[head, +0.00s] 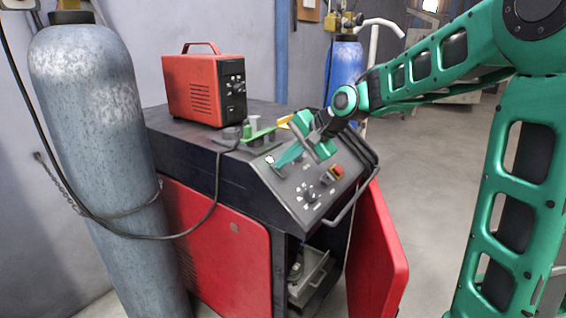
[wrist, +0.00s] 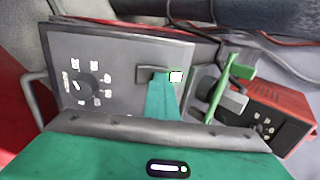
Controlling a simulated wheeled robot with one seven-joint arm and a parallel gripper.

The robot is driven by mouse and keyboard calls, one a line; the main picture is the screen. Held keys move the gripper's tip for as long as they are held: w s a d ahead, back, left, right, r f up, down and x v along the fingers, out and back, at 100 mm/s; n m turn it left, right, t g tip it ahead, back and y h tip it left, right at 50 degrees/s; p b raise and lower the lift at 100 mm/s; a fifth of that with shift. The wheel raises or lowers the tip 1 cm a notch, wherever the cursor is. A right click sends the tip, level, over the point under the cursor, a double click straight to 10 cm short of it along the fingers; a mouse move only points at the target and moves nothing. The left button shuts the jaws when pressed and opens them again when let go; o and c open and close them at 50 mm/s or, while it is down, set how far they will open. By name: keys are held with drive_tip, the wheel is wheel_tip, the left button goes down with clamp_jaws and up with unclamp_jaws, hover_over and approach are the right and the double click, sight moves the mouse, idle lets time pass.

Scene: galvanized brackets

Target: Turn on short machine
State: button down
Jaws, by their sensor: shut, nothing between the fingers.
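The short machine is a low black and red cabinet (head: 200,150) with a sloped grey control panel (head: 285,187). The panel carries a round dial (head: 309,195), also seen in the wrist view (wrist: 85,86), and a red button (head: 337,171). My green gripper (head: 275,163) is shut and empty over the upper left of the panel. In the wrist view its fingertips (wrist: 163,77) are beside a dark switch (wrist: 145,75) and a small white label (wrist: 176,76). I cannot tell whether they touch the switch, which the fingers partly cover.
A red box unit (head: 205,88) and a green-handled clamp (head: 258,133) are on the cabinet top. A grey gas cylinder (head: 95,130) stands at left, with a black cable. A handle bar (head: 350,205) edges the panel. A red door (head: 377,255) hangs open. Floor at right is clear.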

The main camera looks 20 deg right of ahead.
drive_tip(key=shift+s+d+f, duration=0.35)
drive_tip(key=shift+s+f, duration=0.2)
drive_tip(key=shift+d+r, duration=0.1)
drive_tip(key=shift+r, duration=0.15)
drive_tip(key=v, duration=1.3)
drive_tip(key=shift+s+d, duration=0.25)
drive_tip(key=shift+d, duration=0.05)
drive_tip(key=shift+w+a+r, duration=0.3)
drive_tip(key=shift+w+r, duration=0.05)
drive_tip(key=shift+r, duration=0.15)
drive_tip(key=shift+a, duration=0.1)
